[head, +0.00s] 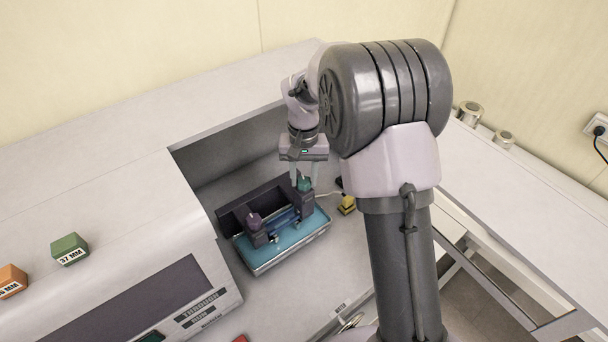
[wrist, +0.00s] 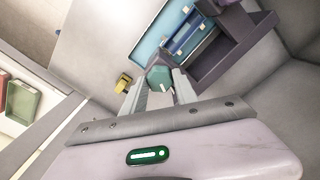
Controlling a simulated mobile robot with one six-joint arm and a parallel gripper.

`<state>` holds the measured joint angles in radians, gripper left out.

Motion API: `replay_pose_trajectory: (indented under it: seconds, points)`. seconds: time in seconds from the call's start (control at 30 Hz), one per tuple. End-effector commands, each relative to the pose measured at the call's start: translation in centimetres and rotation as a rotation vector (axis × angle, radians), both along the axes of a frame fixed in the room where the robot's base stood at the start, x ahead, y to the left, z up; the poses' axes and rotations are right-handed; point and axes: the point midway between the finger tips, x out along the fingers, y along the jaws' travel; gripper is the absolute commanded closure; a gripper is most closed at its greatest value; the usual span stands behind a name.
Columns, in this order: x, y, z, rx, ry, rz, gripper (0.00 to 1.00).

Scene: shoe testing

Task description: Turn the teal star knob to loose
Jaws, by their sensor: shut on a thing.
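The teal star knob (head: 304,184) sits on top of a dark clamp block at the right end of a fixture over a blue tray (head: 290,247). My gripper (head: 305,178) points down at the knob, with its fingers on either side of it. In the wrist view my gripper (wrist: 160,82) is shut on the teal knob (wrist: 159,77). A small pale mark shows on the knob. I cannot read a loose or tight label. A purple knob (head: 253,219) stands on the other clamp block at the left end of the fixture.
A yellow piece (head: 347,204) with a pale cable lies right of the tray. The grey machine housing (head: 150,240) rises on the left, with a green 37 MM block (head: 69,249) and an orange block (head: 11,281) on it. Recess walls stand behind the fixture.

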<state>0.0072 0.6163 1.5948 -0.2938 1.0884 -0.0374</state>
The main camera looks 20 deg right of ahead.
Motion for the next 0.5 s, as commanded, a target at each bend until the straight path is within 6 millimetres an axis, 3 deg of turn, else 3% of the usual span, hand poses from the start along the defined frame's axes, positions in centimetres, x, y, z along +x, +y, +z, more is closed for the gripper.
replay_pose_trajectory:
  seconds: [0.5]
  points:
    - [-0.02,-0.03,0.03,0.0,0.001,0.352,1.0]
